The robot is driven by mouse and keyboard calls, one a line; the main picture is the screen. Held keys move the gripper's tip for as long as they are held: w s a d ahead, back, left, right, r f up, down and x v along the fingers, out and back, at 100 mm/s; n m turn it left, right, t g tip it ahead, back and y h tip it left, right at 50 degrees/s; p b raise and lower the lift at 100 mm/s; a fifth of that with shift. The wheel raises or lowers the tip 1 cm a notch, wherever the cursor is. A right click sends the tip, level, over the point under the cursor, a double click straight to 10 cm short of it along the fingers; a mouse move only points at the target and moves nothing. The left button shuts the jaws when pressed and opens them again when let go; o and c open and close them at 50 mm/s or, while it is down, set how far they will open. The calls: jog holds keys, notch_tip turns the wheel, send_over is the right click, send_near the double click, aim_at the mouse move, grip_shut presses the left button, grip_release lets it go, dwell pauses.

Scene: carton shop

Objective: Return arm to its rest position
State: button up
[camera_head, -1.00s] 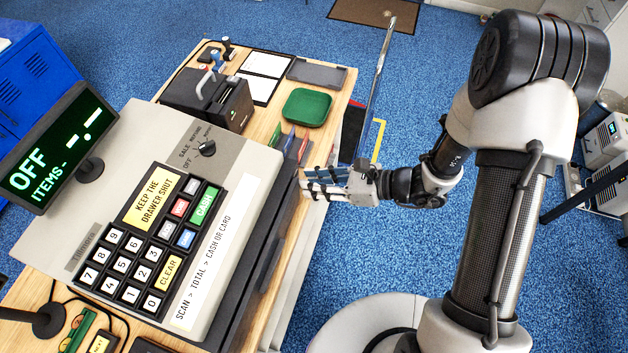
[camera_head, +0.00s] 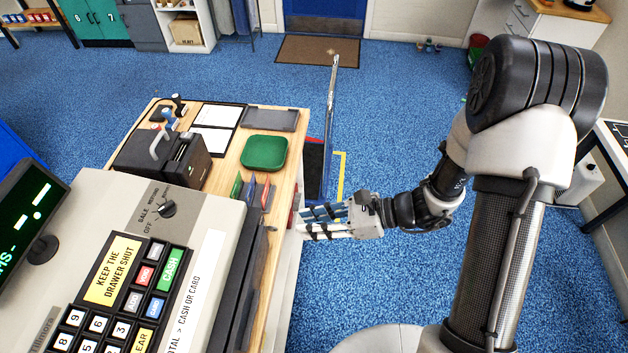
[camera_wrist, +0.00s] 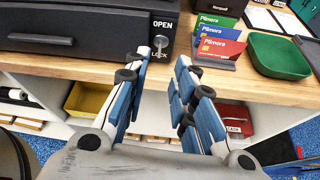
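My gripper (camera_head: 320,222) is at the end of my bent arm, beside the right edge of the wooden counter in the head view. In the wrist view my gripper (camera_wrist: 163,85) has its two blue-padded fingers spread, with nothing between them. The wrist view looks at the counter front, with a key in the drawer lock (camera_wrist: 160,42) beyond the fingers, apart from them. The contact between gripper and counter edge cannot be judged from the head view.
The cash register (camera_head: 130,250) fills the lower left. A card rack (camera_head: 256,192), a green tray (camera_head: 264,153) and a card printer-like box (camera_head: 165,160) stand on the counter. A tall thin panel (camera_head: 331,120) rises behind my gripper. Blue floor (camera_head: 400,120) is open beyond.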

jog(key=s+d+r+n+g+h, duration=0.1)
jog(key=s+d+r+n+h, duration=0.1)
jog(key=s+r+n+h, duration=0.3)
jog(key=s+d+r+n+g+h, duration=0.1)
jog(key=s+d+r+n, duration=0.1)
jog(key=s+r+n, duration=0.3)
jog(key=s+d+r+n+t+h, duration=0.3)
jog(key=d+r+n+t+h, duration=0.3)
jog(key=d+r+n, duration=0.3)
jog(key=d+r+h, duration=0.1)
jog(key=d, duration=0.2)
jog(key=shift+s+d+r+n+h, duration=0.15)
jog(key=shift+s+r+n+h, duration=0.15)
jog(key=shift+n, duration=0.1)
